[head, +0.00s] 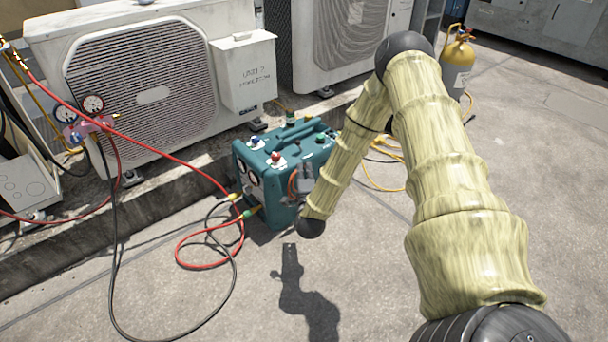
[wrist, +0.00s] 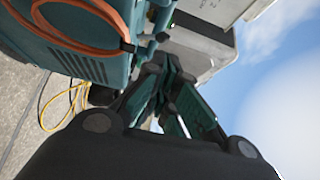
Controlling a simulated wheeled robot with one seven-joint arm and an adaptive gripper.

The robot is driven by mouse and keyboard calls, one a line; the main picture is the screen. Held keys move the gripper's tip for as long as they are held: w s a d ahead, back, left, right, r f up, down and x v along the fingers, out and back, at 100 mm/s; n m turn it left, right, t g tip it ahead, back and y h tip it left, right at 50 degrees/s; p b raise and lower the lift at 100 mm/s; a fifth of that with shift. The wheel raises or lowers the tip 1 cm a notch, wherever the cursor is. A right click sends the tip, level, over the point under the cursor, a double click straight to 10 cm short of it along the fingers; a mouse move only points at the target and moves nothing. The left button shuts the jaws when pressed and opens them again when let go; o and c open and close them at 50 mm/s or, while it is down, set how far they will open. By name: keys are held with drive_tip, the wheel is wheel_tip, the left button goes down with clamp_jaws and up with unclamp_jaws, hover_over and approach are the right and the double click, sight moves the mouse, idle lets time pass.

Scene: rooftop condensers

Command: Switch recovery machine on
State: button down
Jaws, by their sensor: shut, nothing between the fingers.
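The recovery machine (head: 270,205) is a teal box with a carry handle, standing on the rooftop floor. A blue knob (head: 255,140), a red knob (head: 276,157) and a green knob (head: 320,138) sit on its top. Gauges (head: 250,178) show on its front left face. My gripper (head: 304,172) is shut and empty, close beside the machine's right side face; I cannot tell whether it touches. In the wrist view the machine (wrist: 95,72) fills the upper left, with an orange cable coil on its side, and my gripper (wrist: 158,65) is beside it. I cannot make out the power switch.
A condenser unit (head: 150,95) stands on a ledge behind the machine. A gauge manifold (head: 88,125) hangs at left, with red and black hoses (head: 178,250) looping across the floor. Yellow hose (head: 380,185) lies to the right, near a grey-and-yellow cylinder (head: 456,65). The front floor is mostly clear.

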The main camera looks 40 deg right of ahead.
drive_tip(key=b, duration=0.4)
approach(299, 146)
drive_tip(key=s+d+x, duration=0.1)
drive_tip(key=x, duration=0.5)
drive_tip(key=shift+w+d+r+b, duration=0.15)
drive_tip(key=shift+w+r+b, duration=0.15)
drive_tip(key=shift+w, duration=0.35)
